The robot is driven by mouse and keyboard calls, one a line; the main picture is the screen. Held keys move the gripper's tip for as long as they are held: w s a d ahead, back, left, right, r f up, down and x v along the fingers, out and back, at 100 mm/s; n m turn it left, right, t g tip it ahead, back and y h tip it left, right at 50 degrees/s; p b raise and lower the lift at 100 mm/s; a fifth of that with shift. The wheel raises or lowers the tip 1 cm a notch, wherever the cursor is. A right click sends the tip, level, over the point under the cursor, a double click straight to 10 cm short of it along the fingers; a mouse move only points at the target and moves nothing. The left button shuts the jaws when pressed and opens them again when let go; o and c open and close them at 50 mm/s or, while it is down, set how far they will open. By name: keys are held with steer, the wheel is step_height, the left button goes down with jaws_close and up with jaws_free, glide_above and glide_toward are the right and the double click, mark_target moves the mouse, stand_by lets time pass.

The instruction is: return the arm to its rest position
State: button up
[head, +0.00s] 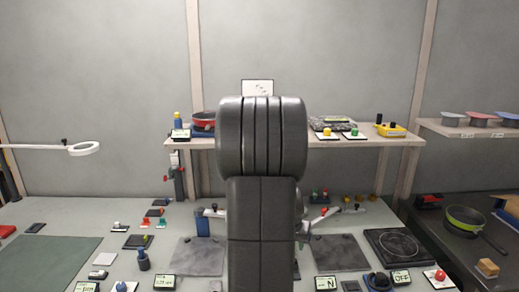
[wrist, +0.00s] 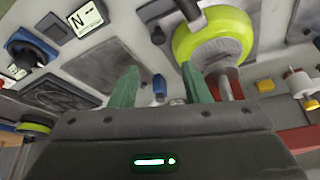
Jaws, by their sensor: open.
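In the wrist view my gripper (wrist: 158,80) is open, its two green fingers apart with nothing held between them. A yellow-green pan (wrist: 184,42) is just beyond the fingers at the upper right. Its handle (wrist: 224,88) runs down beside the right finger; I cannot tell whether they touch. In the head view my dark arm stands upright in the middle of the picture. My gripper is not visible there, and the arm hides the middle of the bench and shelf.
The workbench (head: 130,212) carries several switches and displays, with a hot plate (head: 397,246) at right. A shelf (head: 365,142) behind holds a red pan (head: 204,119). A side counter at right holds a green pan (head: 465,217).

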steer(key=x, duration=1)
steer(key=shift+s+d+f, duration=0.1)
steer(key=shift+s+f, duration=0.15)
steer(key=shift+f, duration=0.2)
steer(key=s, duration=0.3)
steer(key=v, duration=1.4)
steer(key=w+g, duration=0.1)
steer(key=w+d+g+y, duration=0.1)
steer(key=w, duration=0.1)
steer(key=w+d+r+g, duration=0.1)
steer(key=w, duration=0.1)
steer(key=shift+w+d+g, duration=0.1)
steer(key=shift+g, duration=0.3)
